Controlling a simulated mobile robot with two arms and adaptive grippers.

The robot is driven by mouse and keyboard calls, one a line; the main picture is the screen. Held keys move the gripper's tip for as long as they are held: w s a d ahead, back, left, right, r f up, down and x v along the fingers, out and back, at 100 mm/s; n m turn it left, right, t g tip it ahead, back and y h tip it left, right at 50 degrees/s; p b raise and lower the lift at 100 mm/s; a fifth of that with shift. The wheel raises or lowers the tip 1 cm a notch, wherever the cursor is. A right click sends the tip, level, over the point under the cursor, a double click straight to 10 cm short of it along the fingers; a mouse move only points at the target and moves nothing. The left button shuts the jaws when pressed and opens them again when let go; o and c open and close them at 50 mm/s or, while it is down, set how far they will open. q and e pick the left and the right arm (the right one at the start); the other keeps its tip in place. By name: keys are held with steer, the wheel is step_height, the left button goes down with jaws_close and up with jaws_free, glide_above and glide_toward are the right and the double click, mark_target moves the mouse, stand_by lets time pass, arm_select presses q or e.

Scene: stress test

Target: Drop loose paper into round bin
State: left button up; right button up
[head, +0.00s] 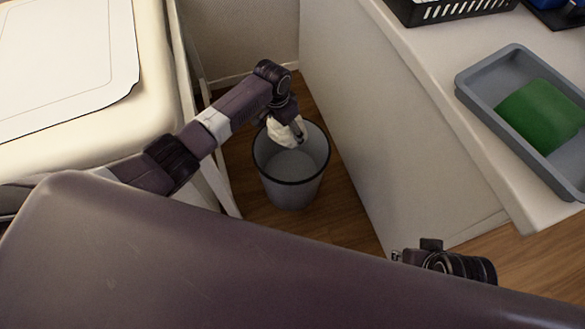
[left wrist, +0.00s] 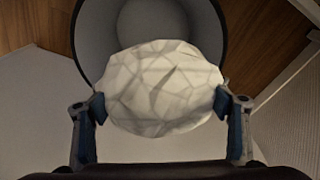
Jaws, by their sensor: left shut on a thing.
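A crumpled white ball of paper (head: 284,133) is in my left gripper (head: 298,132). In the left wrist view the paper (left wrist: 163,88) sits between the two blue-padded fingers of my left gripper (left wrist: 163,108), which are shut on it. The round grey bin (head: 291,184) with a dark rim stands on the floor. The paper is over the bin's far rim area in the head view. In the left wrist view the bin (left wrist: 100,30) lies behind the paper, and its interior looks empty where it shows. My right gripper is not clearly in view.
A white counter (head: 420,60) on the right carries a grey tray (head: 470,90) with a green item (head: 541,115) and a black basket (head: 450,10). A cream surface with a white sheet (head: 65,60) is at left. The bin stands in the narrow wooden-floored gap between.

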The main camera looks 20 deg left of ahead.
arm_select(q)
steer(key=o, duration=1)
step_height(320, 180, up, 10)
stand_by(0.6)
